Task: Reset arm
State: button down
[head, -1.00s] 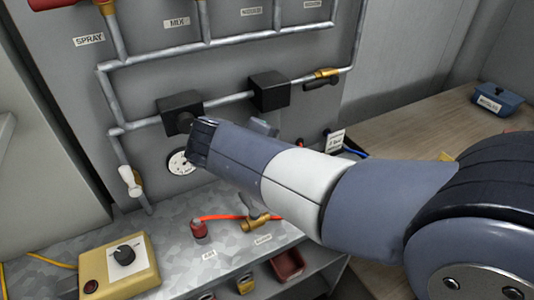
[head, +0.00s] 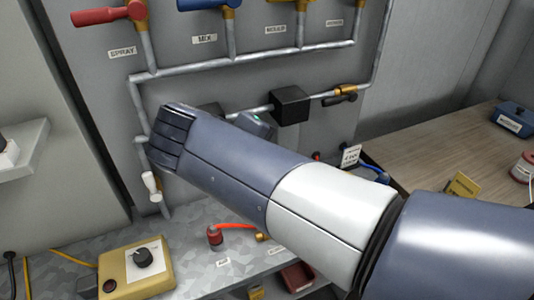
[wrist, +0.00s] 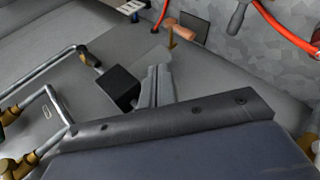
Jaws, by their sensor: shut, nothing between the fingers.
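My arm reaches from the lower right across the head view, in front of the grey pipe panel (head: 262,72). Its dark ribbed end is at the left, over the lower pipe. My gripper's fingers show in the wrist view (wrist: 157,84) as two slim grey fingers close together, shut with nothing between them. They are beside a black box (wrist: 121,85) on the pipe.
Red (head: 106,15) and blue (head: 207,4) valve handles are along the top pipe. A yellow control box (head: 136,271) with a black knob and a red hose (head: 238,226) are on the metal bench. A wooden table (head: 425,150) at the right holds a blue box (head: 512,118).

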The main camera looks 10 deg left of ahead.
jog(key=w+d+f+m+g+y+p, duration=0.2)
jog(key=w+d+f+g+y+p, duration=0.4)
jog(key=w, duration=0.3)
jog(key=shift+w+d+f+y+p, duration=0.25)
jog(key=shift+w+d+y+p, duration=0.1)
jog(key=shift+d+y, duration=0.5)
dwell(0.9)
jog(key=shift+s+a, duration=0.1)
jog(key=shift+a, duration=0.05)
dwell(0.4)
